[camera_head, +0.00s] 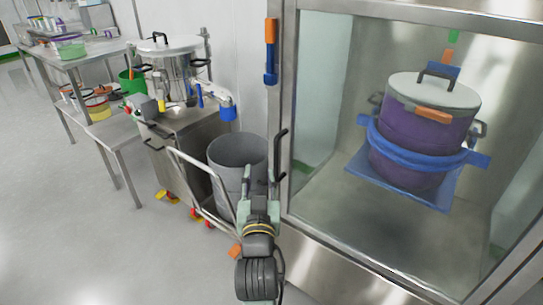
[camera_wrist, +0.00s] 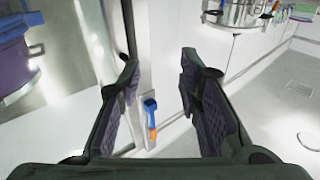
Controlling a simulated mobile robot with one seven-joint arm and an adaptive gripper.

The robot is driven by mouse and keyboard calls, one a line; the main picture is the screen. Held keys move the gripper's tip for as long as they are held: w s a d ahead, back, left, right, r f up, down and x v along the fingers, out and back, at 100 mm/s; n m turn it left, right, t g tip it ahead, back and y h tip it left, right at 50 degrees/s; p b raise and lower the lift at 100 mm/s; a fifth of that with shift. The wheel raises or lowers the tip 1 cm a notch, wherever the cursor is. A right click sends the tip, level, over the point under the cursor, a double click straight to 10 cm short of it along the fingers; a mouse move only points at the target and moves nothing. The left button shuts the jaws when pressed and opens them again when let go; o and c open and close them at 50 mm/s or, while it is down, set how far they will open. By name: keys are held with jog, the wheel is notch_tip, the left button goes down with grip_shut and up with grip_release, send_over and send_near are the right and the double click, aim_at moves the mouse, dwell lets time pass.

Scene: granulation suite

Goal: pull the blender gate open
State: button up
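The blender gate (camera_head: 320,100) is a glass panel in a steel frame, and it looks closed. A black handle (camera_head: 281,152) stands upright on the left side of its frame. My gripper (camera_head: 260,182) is open at the handle's lower end, with its right finger close to it. In the wrist view my gripper (camera_wrist: 160,90) has its fingers wide apart with nothing gripped between them. A dark bar, likely the handle (camera_wrist: 129,28), shows at the left finger's tip; I cannot tell whether they touch. A blue and orange latch (camera_head: 271,52) is on the frame above; a similar one shows (camera_wrist: 151,112) in the wrist view.
Behind the glass, a purple drum (camera_head: 411,140) with a white lid sits in a blue cradle (camera_head: 365,172). A grey bin (camera_head: 238,155) and a steel cart (camera_head: 185,125) stand left of my gripper. Open floor (camera_head: 90,240) lies at the lower left.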

aim_at(276, 163)
jog(key=shift+m+g+h, duration=0.3)
jog(key=shift+g+h, duration=0.2)
jog(key=shift+h, duration=0.1)
jog(key=w+d+f, duration=0.1)
jog(key=w, duration=0.3)
jog(key=w+d+f+p, duration=0.1)
jog(key=w, duration=0.2)
jog(key=w+d+f+p, duration=0.1)
jog(key=w, duration=0.3)
jog(key=shift+w+d+f, duration=0.1)
jog(key=shift+w+d, duration=0.2)
jog(key=shift+d, duration=0.1)
jog(key=shift+c, duration=0.2)
grip_shut()
